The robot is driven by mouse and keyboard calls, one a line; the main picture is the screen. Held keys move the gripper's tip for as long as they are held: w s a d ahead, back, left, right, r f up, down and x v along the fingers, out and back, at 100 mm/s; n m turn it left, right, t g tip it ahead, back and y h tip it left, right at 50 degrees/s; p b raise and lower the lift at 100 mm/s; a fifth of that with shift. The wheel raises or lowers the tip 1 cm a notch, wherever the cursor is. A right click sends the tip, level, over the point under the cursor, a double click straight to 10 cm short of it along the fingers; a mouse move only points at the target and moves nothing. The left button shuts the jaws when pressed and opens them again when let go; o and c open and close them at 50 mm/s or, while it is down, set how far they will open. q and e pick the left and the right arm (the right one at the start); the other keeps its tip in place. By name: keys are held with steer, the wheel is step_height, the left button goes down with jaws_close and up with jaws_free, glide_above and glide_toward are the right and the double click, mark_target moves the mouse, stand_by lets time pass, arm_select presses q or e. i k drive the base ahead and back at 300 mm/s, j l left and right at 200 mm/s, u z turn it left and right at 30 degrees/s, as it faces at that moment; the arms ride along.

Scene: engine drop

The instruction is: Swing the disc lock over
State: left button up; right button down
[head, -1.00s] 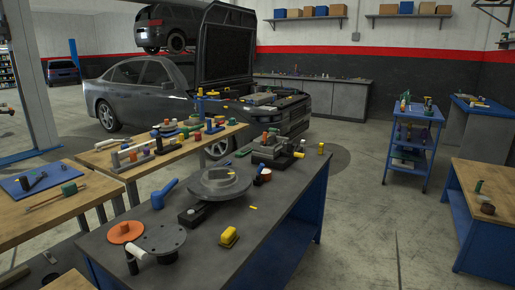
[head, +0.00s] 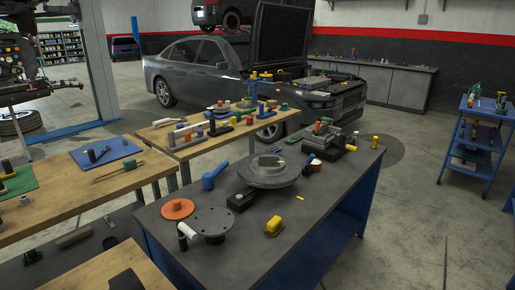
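A grey round disc (head: 268,172) lies flat on a low dark mount on the dark-topped workbench (head: 318,205). A black block (head: 240,201) sticks out from under its front left side. A blue lever (head: 214,174) lies beside the disc on its left, angled up to the right. I cannot tell which of these parts is the lock. Neither of my grippers is in view.
An orange disc (head: 177,209), a dark flange with holes (head: 213,222) and a yellow block (head: 273,226) are on the same bench. A fixture (head: 324,140) stands at its far end. Wooden benches (head: 105,182) are to the left.

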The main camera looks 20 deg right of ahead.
mark_target(310, 159)
steer(key=i+l+u, duration=0.1)
steer(key=l+u, duration=0.7)
steer(key=k+l+u, duration=0.1)
steer(key=l+u, duration=0.3)
steer(key=l, duration=0.5)
steer(key=k+l, duration=0.1)
steer(key=l, duration=0.4)
steer(key=l+u, duration=0.15)
steer(key=l, duration=0.3)
steer(key=k+l, duration=0.15)
steer(key=l, duration=0.35)
steer(key=k+l+u, duration=0.1)
steer(key=l, duration=0.35)
